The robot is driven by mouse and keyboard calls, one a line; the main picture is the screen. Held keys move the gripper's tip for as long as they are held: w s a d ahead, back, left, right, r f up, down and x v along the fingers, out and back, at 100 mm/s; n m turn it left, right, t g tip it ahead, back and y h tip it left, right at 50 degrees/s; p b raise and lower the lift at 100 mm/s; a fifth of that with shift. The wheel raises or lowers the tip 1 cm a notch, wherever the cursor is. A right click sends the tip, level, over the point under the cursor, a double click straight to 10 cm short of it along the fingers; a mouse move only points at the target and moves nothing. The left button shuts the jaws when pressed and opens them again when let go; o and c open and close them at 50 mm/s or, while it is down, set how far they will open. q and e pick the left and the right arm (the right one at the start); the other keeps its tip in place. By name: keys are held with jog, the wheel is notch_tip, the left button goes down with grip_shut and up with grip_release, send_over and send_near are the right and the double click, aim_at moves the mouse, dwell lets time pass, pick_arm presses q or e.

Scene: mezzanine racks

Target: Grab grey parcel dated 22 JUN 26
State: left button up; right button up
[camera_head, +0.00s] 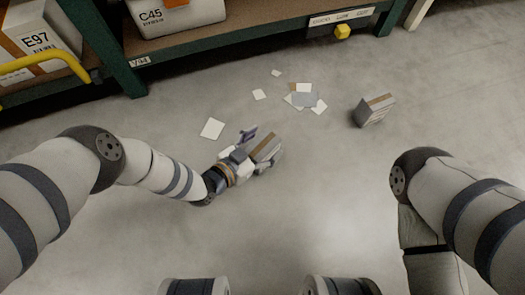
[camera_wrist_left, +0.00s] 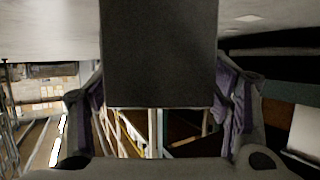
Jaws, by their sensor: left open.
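A grey parcel with a brown tape strip (camera_head: 268,147) is on the floor at the centre of the head view. My left gripper (camera_head: 257,150) is open around it, one finger on each side. In the left wrist view the parcel's dark grey face (camera_wrist_left: 159,55) fills the space between the purple-padded fingers; I cannot tell whether they touch it. A second grey parcel with a brown strip (camera_head: 375,109) stands on the floor to the right, apart from the gripper. No date is readable on either parcel. My right gripper is out of view.
White sheets (camera_head: 304,96) lie scattered on the floor beyond the gripper. A green-framed rack (camera_head: 125,85) runs along the back, with a box marked C45 (camera_head: 175,15) and a box marked E97 (camera_head: 40,38).

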pick_arm(q)
jog(key=c, duration=1.5)
